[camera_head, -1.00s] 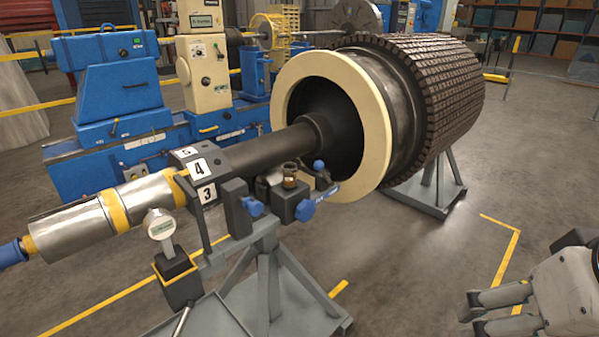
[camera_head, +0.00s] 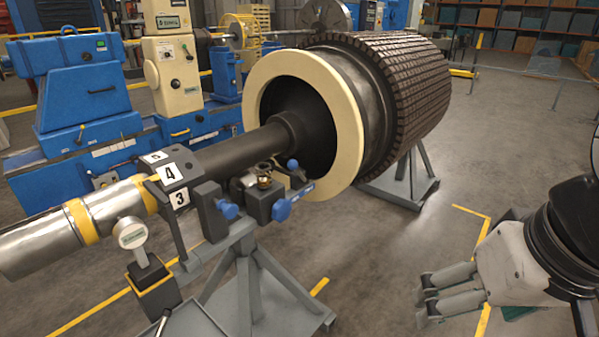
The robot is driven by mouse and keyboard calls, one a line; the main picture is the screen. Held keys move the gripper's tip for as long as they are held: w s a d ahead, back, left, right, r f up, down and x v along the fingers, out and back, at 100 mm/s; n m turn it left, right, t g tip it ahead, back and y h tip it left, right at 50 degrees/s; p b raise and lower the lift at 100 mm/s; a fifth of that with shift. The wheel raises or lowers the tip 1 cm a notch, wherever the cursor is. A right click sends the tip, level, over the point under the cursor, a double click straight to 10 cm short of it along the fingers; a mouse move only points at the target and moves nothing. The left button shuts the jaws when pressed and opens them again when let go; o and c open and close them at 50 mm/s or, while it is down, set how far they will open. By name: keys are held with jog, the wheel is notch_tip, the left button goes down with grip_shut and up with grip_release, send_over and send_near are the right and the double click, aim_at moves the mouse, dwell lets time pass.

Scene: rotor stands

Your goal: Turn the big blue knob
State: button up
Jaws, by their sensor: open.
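Several blue knobs are on the clamp block beneath the rotor shaft. The largest-looking blue knob (camera_head: 282,209) faces forward at the block's right end. A smaller blue knob (camera_head: 228,210) is to its left, and another blue knob (camera_head: 293,164) stands above it. My gripper (camera_head: 424,299) is at the lower right, open and empty, its fingers pointing left. It is well to the right of the knobs and lower in the picture, apart from everything.
The grey stand (camera_head: 252,290) carries the shaft (camera_head: 235,150) and spreads its legs below the knobs. A dial gauge (camera_head: 131,233) stands at the left. The large rotor (camera_head: 405,85) with its cream ring (camera_head: 350,150) is behind. Floor between stand and gripper is clear.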

jog(key=w+a+f+m+g+y+b, duration=0.1)
jog(key=w+a+f+m+g+y, duration=0.15)
jog(key=w+a+f, duration=0.35)
jog(key=w+a+f+m+g+y+b, duration=0.1)
jog(key=w+a+g+y, duration=0.1)
jog(key=w+a+y, duration=0.35)
jog(key=m+t+y+b, duration=0.55)
jog(key=m+t, duration=0.65)
jog(key=m, duration=0.8)
send_near(285, 212)
jog(key=x, duration=1.1)
jog(key=shift+f, duration=0.1)
jog(key=c, duration=1.2)
